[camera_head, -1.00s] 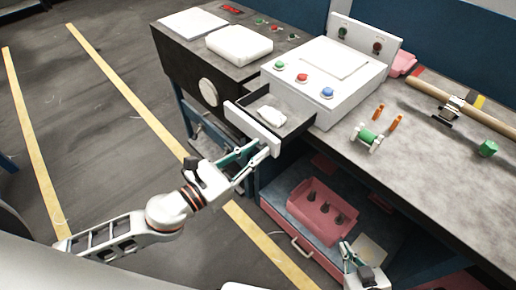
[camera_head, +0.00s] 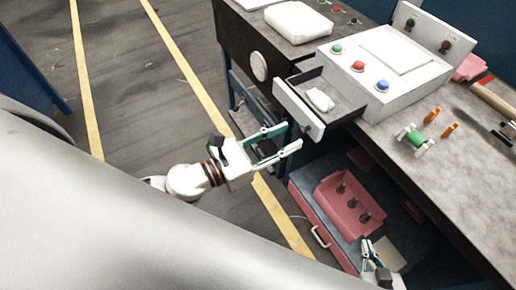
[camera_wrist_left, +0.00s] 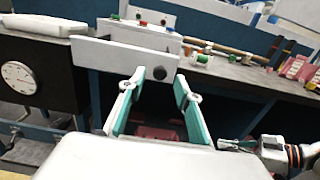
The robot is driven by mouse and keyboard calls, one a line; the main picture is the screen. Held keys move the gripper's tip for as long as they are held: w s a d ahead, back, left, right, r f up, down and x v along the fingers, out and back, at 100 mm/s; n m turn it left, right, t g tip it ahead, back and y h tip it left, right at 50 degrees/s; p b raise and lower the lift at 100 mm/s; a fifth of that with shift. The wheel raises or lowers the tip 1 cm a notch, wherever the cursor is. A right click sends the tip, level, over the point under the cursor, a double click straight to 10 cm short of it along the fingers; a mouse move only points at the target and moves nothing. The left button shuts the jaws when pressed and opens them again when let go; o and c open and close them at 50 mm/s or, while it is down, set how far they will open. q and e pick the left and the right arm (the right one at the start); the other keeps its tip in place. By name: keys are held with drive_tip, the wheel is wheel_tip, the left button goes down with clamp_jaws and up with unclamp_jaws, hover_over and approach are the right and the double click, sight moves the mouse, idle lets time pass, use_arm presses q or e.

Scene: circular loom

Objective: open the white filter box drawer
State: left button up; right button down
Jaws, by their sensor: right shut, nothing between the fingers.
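The white filter box (camera_head: 390,70) stands on the workbench with green, red and blue buttons on top. Its drawer (camera_head: 300,106) is pulled out toward me, and a crumpled white piece (camera_head: 320,99) lies inside. In the left wrist view the white drawer front (camera_wrist_left: 125,58) with a dark round knob faces me. My left gripper (camera_head: 288,139) is open and empty, just in front of and below the drawer front, apart from it. My right gripper (camera_head: 374,250) is at the bottom by the lower shelf, shut and empty; it also shows in the left wrist view (camera_wrist_left: 222,145).
A green spool (camera_head: 417,138) and orange pieces lie on the bench right of the box. A white case (camera_head: 298,20) stands on the dark cabinet. The floor at left is clear.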

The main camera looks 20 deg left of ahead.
use_arm(q)
drive_tip(key=v, duration=0.8)
drive_tip(key=shift+s, duration=0.1)
idle(0.7)
drive_tip(key=w+a+f+n+y, duration=0.1)
drive_tip(key=a+f+n+y, duration=0.3)
drive_tip(key=n, duration=0.7)
drive_tip(key=w+a+f+n+y, duration=0.25)
drive_tip(key=f+n, duration=0.45)
drive_tip(key=n, duration=0.4)
drive_tip(key=s+d+f+n+g, duration=0.1)
drive_tip(key=s+f+n+g, duration=0.1)
drive_tip(key=f+n, duration=0.5)
drive_tip(key=s+d+f+n+g+y, duration=0.1)
drive_tip(key=s+f+n, duration=0.2)
drive_tip(key=f+n, duration=0.4)
drive_tip(key=n, duration=0.2)
drive_tip(key=shift+s+d+f+n+g, duration=0.15)
drive_tip(key=shift+d+f+n+g, duration=0.1)
drive_tip(key=shift+n+g, duration=0.15)
